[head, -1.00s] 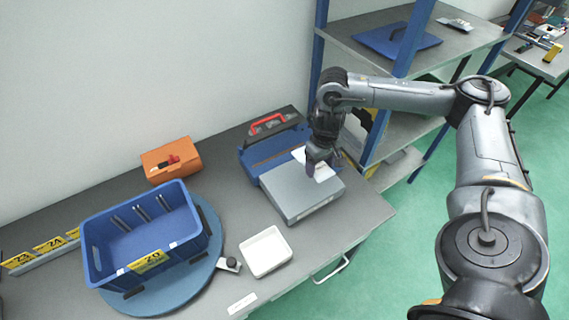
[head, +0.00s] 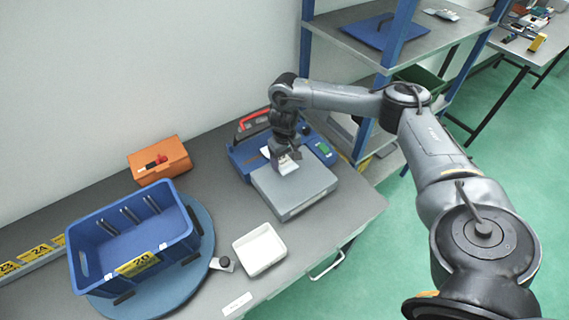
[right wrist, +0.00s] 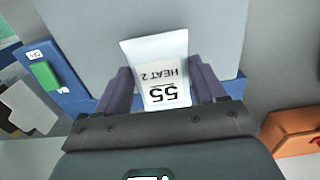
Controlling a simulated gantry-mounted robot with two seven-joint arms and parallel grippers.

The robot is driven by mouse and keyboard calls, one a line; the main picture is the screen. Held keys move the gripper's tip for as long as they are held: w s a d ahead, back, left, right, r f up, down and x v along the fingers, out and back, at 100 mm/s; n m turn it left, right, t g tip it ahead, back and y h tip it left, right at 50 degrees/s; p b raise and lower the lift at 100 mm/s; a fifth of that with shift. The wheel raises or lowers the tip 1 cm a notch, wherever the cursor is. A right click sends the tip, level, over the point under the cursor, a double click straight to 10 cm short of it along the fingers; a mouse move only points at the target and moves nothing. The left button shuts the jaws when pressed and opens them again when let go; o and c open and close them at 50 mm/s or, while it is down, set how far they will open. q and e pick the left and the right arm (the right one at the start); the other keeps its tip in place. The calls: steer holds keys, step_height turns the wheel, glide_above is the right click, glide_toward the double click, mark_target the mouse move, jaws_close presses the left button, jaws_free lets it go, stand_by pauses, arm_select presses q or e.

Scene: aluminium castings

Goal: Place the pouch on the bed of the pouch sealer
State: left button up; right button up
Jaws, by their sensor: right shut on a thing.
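The white pouch (head: 288,166), with a label reading "55 HEAT 2", is between the fingers of my right gripper (head: 286,157). The right wrist view shows the pouch (right wrist: 155,60) with a dark finger of the gripper (right wrist: 160,85) on each side. The pouch sealer (head: 245,158) is a blue unit with a red handle and a flat grey bed (head: 300,193) in front. The pouch is over the rear part of this bed; I cannot tell whether it touches. The wrist view also shows the grey bed (right wrist: 85,25). My left gripper is not in view.
A blue bin (head: 95,262) stands on a round blue turntable (head: 203,235). An orange case (head: 160,160) lies behind it, and an empty white tray (head: 260,248) is in front of the sealer. A blue-framed shelf (head: 395,35) rises close on the right.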

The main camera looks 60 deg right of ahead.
mark_target(284, 162)
step_height(284, 162, down, 2)
steer(key=o, duration=1.1)
steer(key=shift+r, duration=0.6)
steer(key=shift+r+p, duration=3.3)
steer(key=shift+r, duration=2.15)
